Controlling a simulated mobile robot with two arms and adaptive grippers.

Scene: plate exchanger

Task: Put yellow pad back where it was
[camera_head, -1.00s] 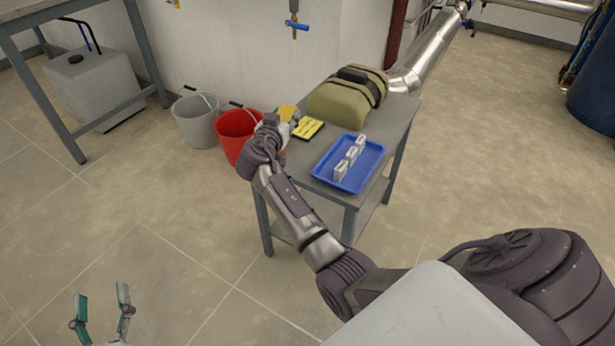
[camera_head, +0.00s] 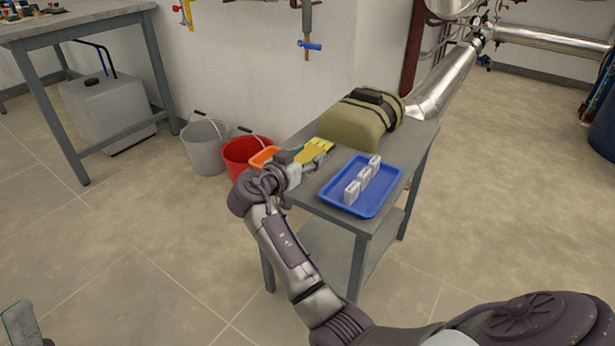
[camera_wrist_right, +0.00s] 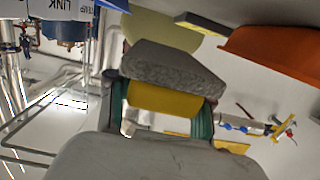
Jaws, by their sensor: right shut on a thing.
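My right gripper (camera_head: 318,160) is over the left part of the small grey table. In the right wrist view, its teal fingers (camera_wrist_right: 163,110) are shut on the yellow pad (camera_wrist_right: 163,99). A rough grey block (camera_wrist_right: 170,65) shows against the pad; I cannot tell if it is part of it. In the head view, a flat yellow patch (camera_head: 318,145) shows just behind the fingers; I cannot tell whether it is the held pad or another item on the table. Only part of my left gripper (camera_head: 20,325) shows at the bottom left.
An orange container (camera_head: 264,157) is left of the gripper. A blue tray (camera_head: 378,203) with three white boxes is to its right. A khaki bag (camera_head: 352,126) lies at the table's back. Red (camera_head: 240,158) and grey (camera_head: 203,146) buckets stand on the floor to the left.

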